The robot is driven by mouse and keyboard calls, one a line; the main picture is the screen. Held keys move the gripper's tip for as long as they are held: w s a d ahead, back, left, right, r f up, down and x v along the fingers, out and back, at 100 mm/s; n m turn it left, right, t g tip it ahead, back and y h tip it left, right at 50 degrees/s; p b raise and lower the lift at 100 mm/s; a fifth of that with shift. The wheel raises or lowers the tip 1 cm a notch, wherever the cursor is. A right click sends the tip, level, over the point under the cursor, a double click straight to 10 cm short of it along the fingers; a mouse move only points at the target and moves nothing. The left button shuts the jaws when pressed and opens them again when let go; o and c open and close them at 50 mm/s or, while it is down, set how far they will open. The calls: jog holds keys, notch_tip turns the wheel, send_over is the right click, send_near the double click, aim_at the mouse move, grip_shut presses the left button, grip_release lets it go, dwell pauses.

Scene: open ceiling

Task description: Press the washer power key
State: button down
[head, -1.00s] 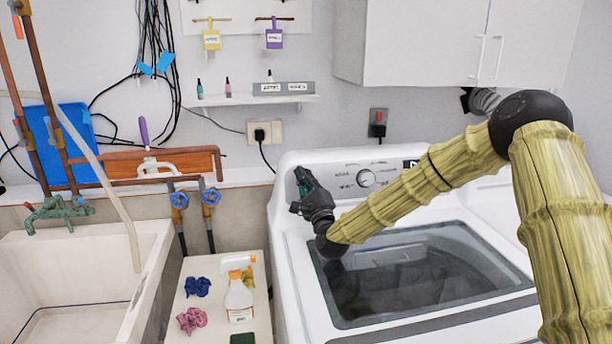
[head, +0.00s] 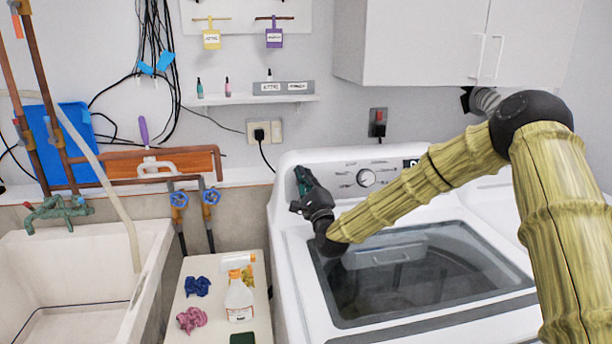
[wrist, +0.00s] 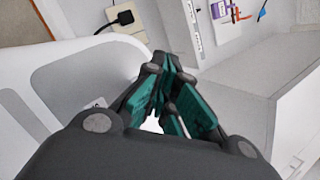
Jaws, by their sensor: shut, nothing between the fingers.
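The white washer (head: 292,282) stands at the right with its dark glass lid (head: 450,262) closed. Its rear control panel (head: 340,172) carries a round knob (head: 366,178) and small markings. My gripper (head: 302,176), dark with teal finger pads, is at the left end of this panel, left of the knob. In the wrist view my gripper (wrist: 163,66) is shut and empty, its fingertips close together. The washer's white panel also shows in the wrist view (wrist: 60,75). I cannot make out the power key; my gripper covers part of the panel. Contact with the panel cannot be told.
A wall outlet (head: 277,131) with a black plug and cord is above the panel's left end. A small shelf (head: 250,99) and white cabinet (head: 430,42) are higher up. A side stand (head: 205,270) with a spray bottle (head: 239,300) and a sink (head: 65,300) lie left.

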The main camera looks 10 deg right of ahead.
jog(key=shift+w+f+b, duration=0.2)
jog(key=shift+w+b, duration=0.25)
dwell(0.6)
jog(key=shift+s, duration=0.1)
jog(key=shift+s+r, duration=0.25)
jog(key=shift+s, duration=0.2)
jog(key=s+r, duration=0.2)
jog(key=s, duration=0.3)
jog(key=shift+s, duration=0.35)
dwell(0.4)
